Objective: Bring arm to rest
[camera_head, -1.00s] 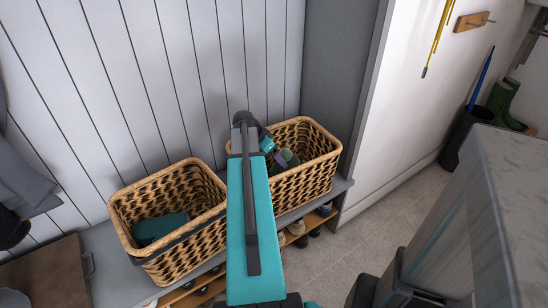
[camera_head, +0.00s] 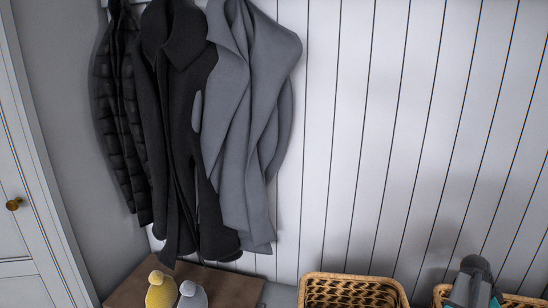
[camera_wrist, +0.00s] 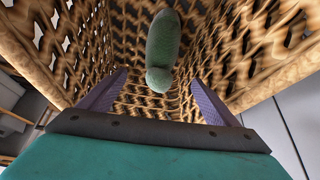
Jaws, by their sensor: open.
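My gripper (camera_wrist: 158,82) shows in the wrist view with its two purple fingers apart, inside a wicker basket (camera_wrist: 262,85). A green rounded thing (camera_wrist: 163,45) with a ball-like end lies ahead of the fingers in the basket. The fingers do not visibly close on it, and I cannot tell whether they touch it. The gripper itself is out of that view.
Another wicker basket (camera_head: 352,289) stands left of it. A yellow hat-like thing (camera_head: 160,292) and a grey one (camera_head: 192,296) sit on a brown surface (camera_head: 232,287). Dark coats (camera_head: 180,120) and a grey garment (camera_head: 245,110) hang on the panelled wall (camera_head: 390,130).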

